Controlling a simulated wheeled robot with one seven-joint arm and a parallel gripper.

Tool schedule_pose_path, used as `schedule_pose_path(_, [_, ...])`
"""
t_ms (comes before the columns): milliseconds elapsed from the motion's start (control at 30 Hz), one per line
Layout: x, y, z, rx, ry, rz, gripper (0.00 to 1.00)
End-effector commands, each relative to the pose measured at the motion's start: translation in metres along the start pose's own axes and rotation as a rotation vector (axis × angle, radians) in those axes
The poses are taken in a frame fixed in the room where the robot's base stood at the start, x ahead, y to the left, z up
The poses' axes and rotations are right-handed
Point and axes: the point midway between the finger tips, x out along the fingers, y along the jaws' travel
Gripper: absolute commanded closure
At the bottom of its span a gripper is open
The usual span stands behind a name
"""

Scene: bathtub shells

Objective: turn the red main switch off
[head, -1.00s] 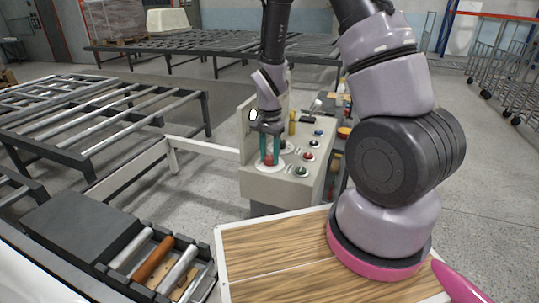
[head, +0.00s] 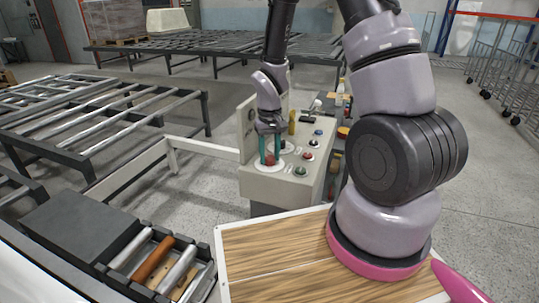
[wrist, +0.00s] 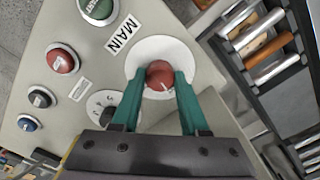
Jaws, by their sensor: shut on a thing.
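The red main switch (wrist: 160,76) is a round knob with a small white mark. It sits on a white disc (wrist: 188,56) beside the MAIN label (wrist: 121,35) on the control box. My gripper (wrist: 160,82) points down at it, with one green finger on each side, shut on the knob. In the head view, my gripper (head: 270,160) stands over the near left corner of the box, with the red knob (head: 270,159) partly hidden between the fingers.
The beige control box (head: 262,184) also carries a green button (head: 301,171), another red button (head: 308,156), a blue button (head: 318,133) and a black dial (wrist: 103,106). A wooden-topped surface (head: 275,247) is in front. Roller conveyors (head: 100,115) stand to the left.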

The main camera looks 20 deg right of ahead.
Motion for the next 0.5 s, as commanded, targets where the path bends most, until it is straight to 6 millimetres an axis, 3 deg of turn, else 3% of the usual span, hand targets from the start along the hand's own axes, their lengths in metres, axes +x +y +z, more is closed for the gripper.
schedule_pose_path(500, [-0.0006, 0.0002, -0.001, -0.2, 0.003, 0.0, 1.0])
